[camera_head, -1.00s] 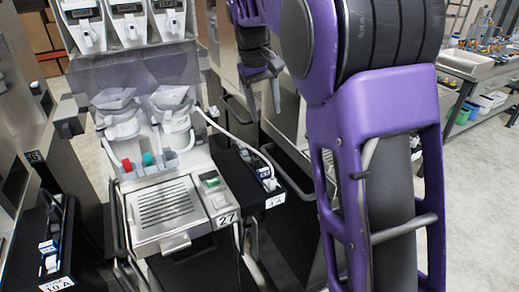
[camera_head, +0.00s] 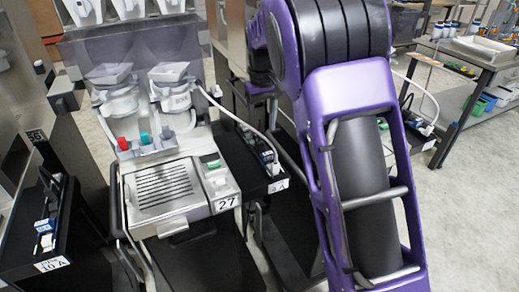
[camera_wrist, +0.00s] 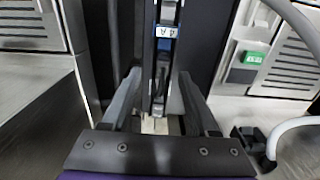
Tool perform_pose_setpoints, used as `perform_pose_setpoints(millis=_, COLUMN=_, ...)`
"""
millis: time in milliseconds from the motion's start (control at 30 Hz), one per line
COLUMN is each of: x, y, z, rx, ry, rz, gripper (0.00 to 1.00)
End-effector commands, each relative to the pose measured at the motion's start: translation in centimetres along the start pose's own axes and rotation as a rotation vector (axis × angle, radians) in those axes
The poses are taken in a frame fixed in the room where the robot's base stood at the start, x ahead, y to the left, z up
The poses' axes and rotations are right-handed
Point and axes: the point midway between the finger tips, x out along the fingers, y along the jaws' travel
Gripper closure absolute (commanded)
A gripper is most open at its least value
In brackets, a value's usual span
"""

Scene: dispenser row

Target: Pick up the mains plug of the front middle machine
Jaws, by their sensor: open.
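The machine numbered 27 (camera_head: 166,195) stands left of centre in the head view, with a slatted tray and white dispensing parts above. A white cable (camera_head: 228,113) runs from it to a dark shelf (camera_head: 240,160) on its right. A small dark plug-like piece with blue and white parts (camera_head: 268,158) sits on that shelf; I cannot tell plug from socket exactly. I cannot make out a plug between the fingers.
A second dark shelf labelled 10 A (camera_head: 50,265) is at the left. Another shelf with a cable (camera_head: 418,124) stands behind my arm at the right. A workbench (camera_head: 470,60) is at the far right. Pale floor is free at the lower right.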

Motion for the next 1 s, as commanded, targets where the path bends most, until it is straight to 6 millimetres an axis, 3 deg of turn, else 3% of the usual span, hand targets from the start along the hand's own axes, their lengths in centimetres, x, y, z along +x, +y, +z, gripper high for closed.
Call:
perform_pose_setpoints(millis=267, x=1.8, y=-0.1, z=-0.1, rx=-0.001, ry=-0.002, rz=0.001, gripper=0.4)
perform_pose_setpoints(millis=567, x=5.9, y=-0.6, z=-0.6, rx=-0.001, ry=-0.002, rz=0.001, gripper=0.4)
perform_pose_setpoints(millis=800, x=6.2, y=-0.6, z=-0.6, rx=-0.001, ry=0.001, rz=0.0, gripper=0.4)
perform_pose_setpoints(millis=867, x=6.2, y=-0.6, z=-0.6, rx=-0.001, ry=0.001, rz=0.0, gripper=0.47)
perform_pose_setpoints(millis=1000, x=6.2, y=-0.6, z=-0.6, rx=-0.001, ry=0.001, rz=0.0, gripper=0.72)
